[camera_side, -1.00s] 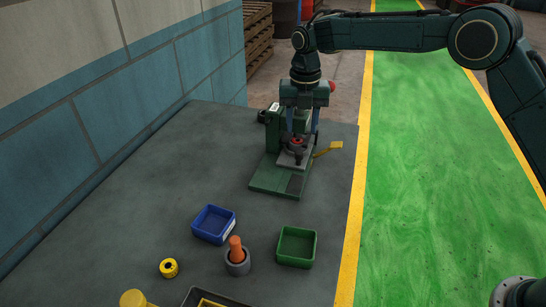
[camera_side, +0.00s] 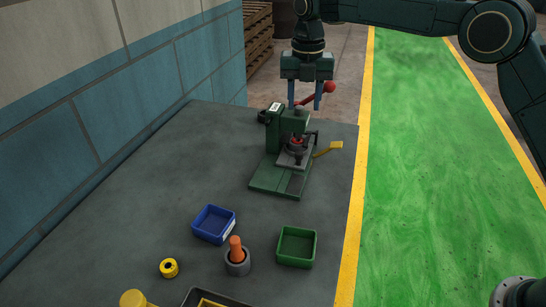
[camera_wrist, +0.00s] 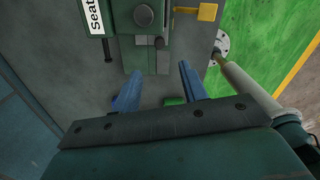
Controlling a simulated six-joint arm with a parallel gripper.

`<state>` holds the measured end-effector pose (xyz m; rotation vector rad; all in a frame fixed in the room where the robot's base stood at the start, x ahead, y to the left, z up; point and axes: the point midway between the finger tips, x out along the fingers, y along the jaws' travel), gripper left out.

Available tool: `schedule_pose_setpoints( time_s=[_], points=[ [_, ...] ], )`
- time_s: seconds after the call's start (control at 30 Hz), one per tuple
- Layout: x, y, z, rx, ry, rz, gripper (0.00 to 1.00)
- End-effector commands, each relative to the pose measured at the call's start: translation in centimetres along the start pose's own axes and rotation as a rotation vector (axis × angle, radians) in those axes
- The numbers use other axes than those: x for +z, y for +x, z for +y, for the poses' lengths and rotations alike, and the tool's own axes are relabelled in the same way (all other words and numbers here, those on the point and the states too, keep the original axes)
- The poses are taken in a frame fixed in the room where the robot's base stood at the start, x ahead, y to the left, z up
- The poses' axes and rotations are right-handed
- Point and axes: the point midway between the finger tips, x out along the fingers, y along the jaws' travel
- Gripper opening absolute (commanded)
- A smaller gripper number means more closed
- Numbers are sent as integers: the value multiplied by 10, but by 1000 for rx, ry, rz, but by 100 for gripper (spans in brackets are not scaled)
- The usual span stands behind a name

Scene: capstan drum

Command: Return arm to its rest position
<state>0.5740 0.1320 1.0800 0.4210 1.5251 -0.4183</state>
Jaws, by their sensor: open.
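My gripper (camera_side: 305,104) is open and empty, raised above the green press-like machine (camera_side: 287,140) at the back of the table. Its two blue fingers point down and stand apart. In the wrist view my gripper (camera_wrist: 158,85) shows its fingers spread, with nothing between them but the grey table. The machine (camera_wrist: 125,25) lies beyond the fingertips at the top of that view. A lever with a red ball (camera_side: 330,87) shows beside my fingers in the side view.
A yellow tab (camera_side: 336,145) sticks out at the machine's right. A blue bin (camera_side: 214,224), a green bin (camera_side: 296,246), a grey cup with an orange peg (camera_side: 236,256) and a yellow ring (camera_side: 169,267) stand nearer the front. A wall (camera_side: 150,90) runs along the left.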

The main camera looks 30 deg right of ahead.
Motion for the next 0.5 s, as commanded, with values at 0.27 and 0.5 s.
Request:
schedule_pose_setpoints(
  time_s=[0.27, 0.5],
  points=[
    [-7, -26, -19, 23, 154, -22, 43],
    [-26, -65, -54, 70, 435, -51, 43]
  ],
)
